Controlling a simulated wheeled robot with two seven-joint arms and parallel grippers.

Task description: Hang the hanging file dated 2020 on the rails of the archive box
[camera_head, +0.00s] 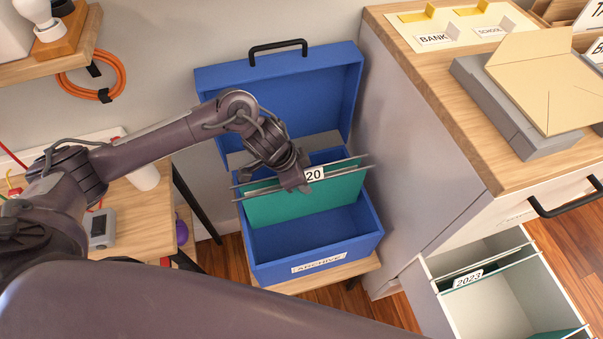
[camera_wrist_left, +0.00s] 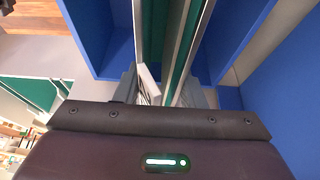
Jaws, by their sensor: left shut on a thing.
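The blue archive box (camera_head: 317,246) stands with its lid (camera_head: 280,95) tipped open behind it and an ARCHIVE label on its front. A green hanging file (camera_head: 300,205) with pale metal bars lies across the box, its body down inside. Its white tab (camera_head: 315,174) shows "20"; the rest is covered by my gripper. My left gripper (camera_head: 296,184) is shut on the file's top edge. In the left wrist view the fingers (camera_wrist_left: 165,90) close around the bars and tab, with blue box walls either side. Whether the bar ends rest on the rails cannot be told. My right gripper is not in view.
A wooden cabinet (camera_head: 390,70) stands close at the right, with an open drawer (camera_head: 500,290) holding a file marked 2023 (camera_head: 468,279). A grey box file (camera_head: 520,105) lies on top. A desk (camera_head: 140,215) is at the left. The front of the archive box is empty.

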